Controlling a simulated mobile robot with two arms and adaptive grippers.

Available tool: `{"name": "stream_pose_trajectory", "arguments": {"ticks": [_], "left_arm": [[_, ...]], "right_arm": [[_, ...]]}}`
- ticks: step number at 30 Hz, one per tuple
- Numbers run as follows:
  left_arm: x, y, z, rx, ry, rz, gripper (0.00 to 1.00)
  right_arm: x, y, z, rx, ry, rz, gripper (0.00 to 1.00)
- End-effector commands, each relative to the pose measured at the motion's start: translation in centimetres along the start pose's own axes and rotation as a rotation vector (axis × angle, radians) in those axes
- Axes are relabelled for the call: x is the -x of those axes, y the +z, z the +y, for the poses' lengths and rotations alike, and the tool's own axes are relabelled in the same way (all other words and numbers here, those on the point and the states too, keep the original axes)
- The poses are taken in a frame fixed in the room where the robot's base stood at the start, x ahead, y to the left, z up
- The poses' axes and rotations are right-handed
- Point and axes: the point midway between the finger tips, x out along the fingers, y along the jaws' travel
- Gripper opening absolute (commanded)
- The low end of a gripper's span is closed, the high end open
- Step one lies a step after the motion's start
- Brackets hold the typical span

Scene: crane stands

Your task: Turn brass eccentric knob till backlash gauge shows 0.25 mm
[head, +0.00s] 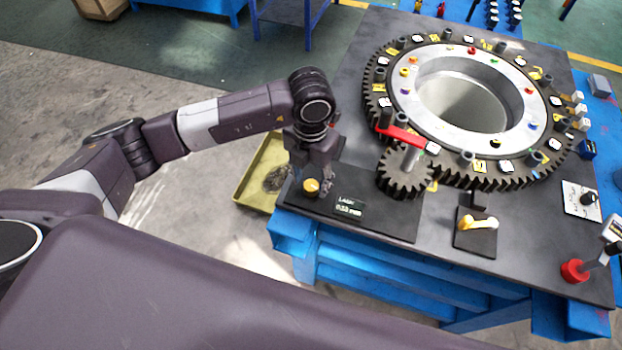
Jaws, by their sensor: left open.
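The brass eccentric knob (311,186) stands on the dark plate at the bench's near left corner. My left gripper (316,178) points down right at the knob, open, and partly hides it. I cannot tell whether a finger touches the knob. The backlash gauge display (348,208) lies just right of the knob and appears to read 0.53 mm, though the digits are small. The pinion (405,180) sits beside the large ring gear (508,180), with a red arm over it. My right gripper is not in view.
A yellow handle on a black block (476,238) stands right of the display. A red base with a stand (575,270) is at the near right corner. A yellow tray (262,170) sits beside the bench on the left. The near bench edge is close to the knob.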

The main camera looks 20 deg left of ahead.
Motion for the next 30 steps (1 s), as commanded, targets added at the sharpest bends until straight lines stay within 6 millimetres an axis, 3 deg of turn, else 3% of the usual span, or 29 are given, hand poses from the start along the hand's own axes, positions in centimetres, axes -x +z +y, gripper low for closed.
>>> {"name": "stream_pose_trajectory", "arguments": {"ticks": [6, 13, 24, 30], "left_arm": [[-1.5, 0.0, 0.0, 0.0, 0.0, 0.001, 0.44], [-1.7, 0.0, 0.0, -0.001, 0.0, -0.001, 0.44], [-1.6, 0.0, -0.1, -0.001, -0.001, -0.001, 0.05], [-1.7, 0.0, 0.0, -0.012, -0.001, -0.001, 0.02]], "right_arm": [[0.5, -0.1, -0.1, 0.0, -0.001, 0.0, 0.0], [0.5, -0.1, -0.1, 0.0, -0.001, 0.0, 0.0], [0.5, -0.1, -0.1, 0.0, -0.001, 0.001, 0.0], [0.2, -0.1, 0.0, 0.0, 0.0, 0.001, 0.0]]}}
